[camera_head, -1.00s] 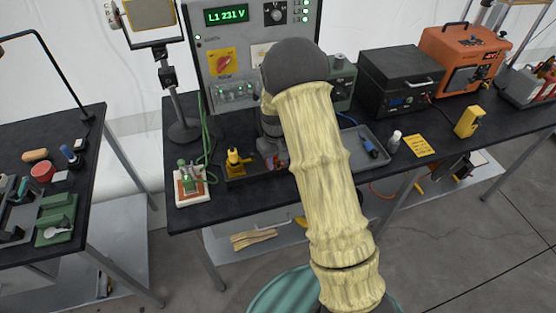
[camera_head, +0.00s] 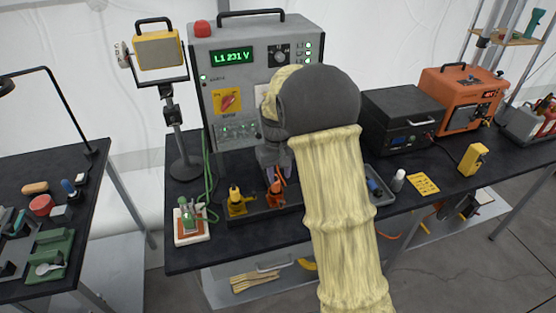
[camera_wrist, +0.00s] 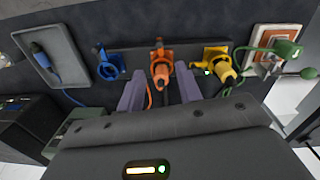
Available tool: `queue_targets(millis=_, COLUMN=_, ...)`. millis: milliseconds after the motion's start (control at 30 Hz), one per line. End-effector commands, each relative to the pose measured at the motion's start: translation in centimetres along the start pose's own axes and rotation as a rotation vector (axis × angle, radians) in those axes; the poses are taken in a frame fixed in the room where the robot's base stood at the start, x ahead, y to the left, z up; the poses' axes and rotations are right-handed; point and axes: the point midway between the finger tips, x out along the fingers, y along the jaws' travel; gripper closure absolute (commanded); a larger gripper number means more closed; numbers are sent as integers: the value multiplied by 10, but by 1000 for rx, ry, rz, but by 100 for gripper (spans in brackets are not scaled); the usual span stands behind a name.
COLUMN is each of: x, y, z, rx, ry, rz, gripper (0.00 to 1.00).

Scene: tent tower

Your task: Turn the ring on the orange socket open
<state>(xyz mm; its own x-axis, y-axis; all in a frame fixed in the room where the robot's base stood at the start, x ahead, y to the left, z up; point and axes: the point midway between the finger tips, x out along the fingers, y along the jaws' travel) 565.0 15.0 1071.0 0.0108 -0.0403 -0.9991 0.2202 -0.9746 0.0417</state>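The orange socket (camera_wrist: 161,72) stands in the row on the bench, centred in the wrist view, with a ring-like orange part on it. In the head view the orange socket (camera_head: 275,191) is partly hidden by my gripper (camera_head: 278,170). In the wrist view the two fingers of my gripper (camera_wrist: 160,92) are spread apart, one on each side of the orange socket's near part. I cannot tell whether they touch it. Whether the ring is turned open or closed is not clear.
A blue socket (camera_wrist: 108,66) and a yellow socket (camera_wrist: 218,65) flank the orange one closely. A green connector (camera_wrist: 282,52) sits on a small board beyond the yellow. The grey metering cabinet (camera_head: 230,75) rises behind. A tray (camera_wrist: 48,45) holds a blue tool.

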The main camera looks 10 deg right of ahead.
Motion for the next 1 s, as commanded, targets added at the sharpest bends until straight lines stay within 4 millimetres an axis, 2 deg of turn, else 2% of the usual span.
queue_targets(millis=200, x=-41, y=0, z=-1, rx=-1, ry=3, rz=0, gripper=65)
queue_targets(millis=333, x=-53, y=0, z=-1, rx=-1, ry=2, rz=-1, gripper=65)
queue_targets(millis=867, x=-56, y=0, z=0, rx=1, ry=1, rz=-1, gripper=65)
queue_targets(millis=1000, x=-54, y=0, z=12, rx=16, ry=12, rz=-4, gripper=65)
